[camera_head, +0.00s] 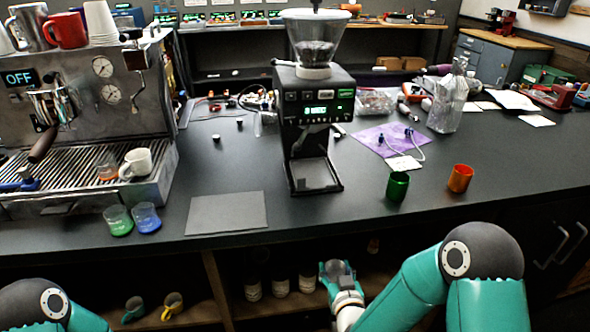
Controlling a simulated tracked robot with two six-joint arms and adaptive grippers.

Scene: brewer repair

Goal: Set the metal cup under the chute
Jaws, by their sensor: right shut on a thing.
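The grinder (315,110) stands mid-counter with a clear hopper of dark beans on top. Its chute (318,130) is under the lit front panel, above an empty base tray (315,176). My right gripper (337,272) is low in front of the counter, below its front edge and the grinder. It is shut on a small grey thing at its tip, which looks like the metal cup (335,267); the fingers are hard to make out. My left arm shows at the lower left, but its gripper is out of view.
A green cup (397,186) and an orange cup (460,178) stand right of the grinder. A dark mat (226,213) lies left of it. The espresso machine (85,110) fills the left, with two small glasses (146,218) in front. Bottles (280,285) stand on the shelf below.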

